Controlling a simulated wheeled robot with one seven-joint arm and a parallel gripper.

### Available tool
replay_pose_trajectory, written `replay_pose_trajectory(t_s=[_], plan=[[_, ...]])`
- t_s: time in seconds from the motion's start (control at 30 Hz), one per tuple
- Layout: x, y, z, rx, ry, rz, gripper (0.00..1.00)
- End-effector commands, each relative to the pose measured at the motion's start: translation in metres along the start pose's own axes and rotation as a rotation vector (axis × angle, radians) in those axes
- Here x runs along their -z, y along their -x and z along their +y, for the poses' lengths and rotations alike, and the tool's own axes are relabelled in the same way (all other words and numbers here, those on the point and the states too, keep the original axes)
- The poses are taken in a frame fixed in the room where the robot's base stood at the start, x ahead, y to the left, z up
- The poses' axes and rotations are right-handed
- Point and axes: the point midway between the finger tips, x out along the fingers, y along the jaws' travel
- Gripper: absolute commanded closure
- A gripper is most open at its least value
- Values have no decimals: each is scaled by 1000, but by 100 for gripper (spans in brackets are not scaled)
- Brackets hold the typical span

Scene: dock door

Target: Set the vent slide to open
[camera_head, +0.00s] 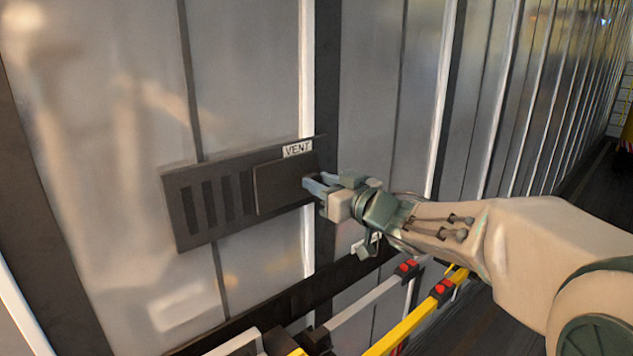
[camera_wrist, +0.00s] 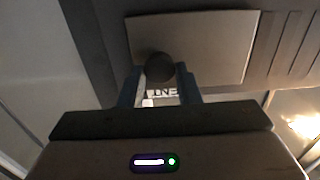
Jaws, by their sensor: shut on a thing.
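The vent (camera_head: 208,207) is a dark panel on the metal wall, with a row of slots showing at its left. Its slide (camera_head: 280,185) is a flat dark plate covering the right part of the panel, below a white VENT label (camera_head: 298,149). In the wrist view the slide (camera_wrist: 205,35) carries a round dark knob (camera_wrist: 159,67). My gripper (camera_head: 310,185) is at the slide's right end, and its fingers are shut on the knob, one on each side. In the head view the fingers hide the knob.
Below the vent, a grey bar (camera_head: 362,303) and a yellow bar (camera_head: 405,327) with red ends stick out near my arm. A dark horizontal rail (camera_head: 275,305) runs along the wall under the panel. The wall left of the vent is clear.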

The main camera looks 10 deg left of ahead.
Motion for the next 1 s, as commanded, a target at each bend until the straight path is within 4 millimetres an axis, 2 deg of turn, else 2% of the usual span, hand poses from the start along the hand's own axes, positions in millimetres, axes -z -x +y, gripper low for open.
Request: replay_pose_trajectory(t_s=[0.03, 0.07, 0.1, 0.13, 0.43, 0.57, 0.77, 1.0], plan=[[0, 2, 5, -13, -2, -1, 100], [0, 1, 5, -13, -2, -1, 64], [0, 1, 5, -12, -2, -1, 53], [0, 1, 4, -11, -2, -1, 48], [0, -2, -2, 2, -1, 0, 48], [0, 4, -2, 1, 0, 1, 48], [-1, 34, 0, -4, 1, 2, 48], [-1, 86, 0, -6, 1, 2, 48]])
